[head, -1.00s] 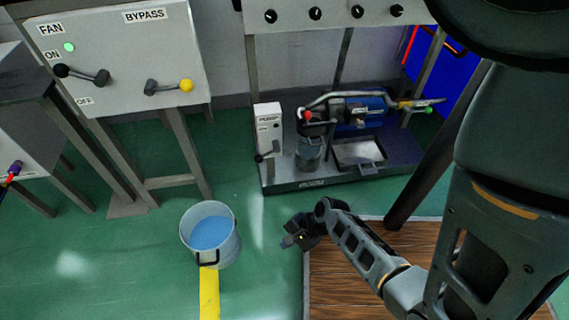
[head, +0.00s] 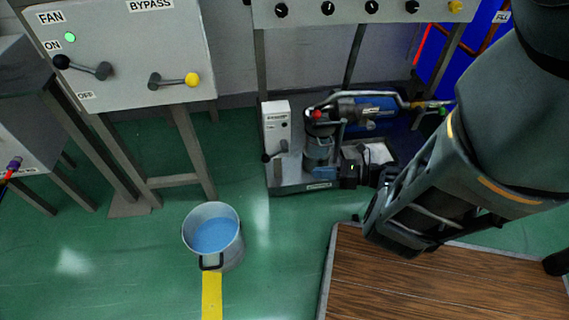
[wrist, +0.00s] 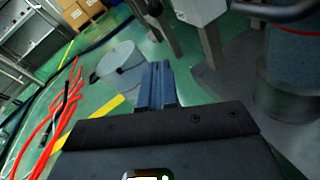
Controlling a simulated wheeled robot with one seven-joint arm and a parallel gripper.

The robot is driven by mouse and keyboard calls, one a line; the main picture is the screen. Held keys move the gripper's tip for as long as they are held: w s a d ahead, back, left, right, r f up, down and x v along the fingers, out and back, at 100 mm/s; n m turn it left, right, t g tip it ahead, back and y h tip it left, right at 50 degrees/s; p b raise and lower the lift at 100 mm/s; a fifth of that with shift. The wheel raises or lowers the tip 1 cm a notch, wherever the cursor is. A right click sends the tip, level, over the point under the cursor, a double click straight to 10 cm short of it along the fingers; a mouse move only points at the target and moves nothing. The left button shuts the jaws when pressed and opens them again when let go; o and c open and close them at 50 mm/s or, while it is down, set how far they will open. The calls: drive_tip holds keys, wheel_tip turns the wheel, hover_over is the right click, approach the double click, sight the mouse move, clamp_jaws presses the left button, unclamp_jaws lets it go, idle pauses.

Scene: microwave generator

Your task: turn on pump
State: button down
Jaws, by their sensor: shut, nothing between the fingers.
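The pump switch box (head: 276,128) is a white box with a label. It stands at the left end of the pump tray, with a black-knobbed lever (head: 266,157) pointing down and left at its front. The blue pump (head: 372,108) with its pipes lies behind and to the right. My gripper (head: 324,173) is at the tray's front edge, right of the switch box and apart from the lever. Its blue fingers (wrist: 156,84) are closed together and empty in the wrist view. A pale box, likely the switch box (wrist: 197,10), shows ahead at the top.
A metal bucket of blue liquid (head: 213,235) stands on the green floor left of my gripper. A FAN/BYPASS panel (head: 125,60) stands at the left. A wooden platform (head: 440,285) lies at lower right. A grey cylinder (wrist: 290,60) is close on the right in the wrist view.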

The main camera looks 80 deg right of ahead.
sight(274, 155)
drive_tip(key=w+b, duration=0.3)
drive_tip(key=w, duration=1)
drive_tip(key=shift+r, duration=0.25)
drive_tip(key=shift+w+a+r+p, duration=0.1)
drive_tip(key=shift+w+r+p, duration=0.05)
drive_tip(key=shift+p, duration=0.15)
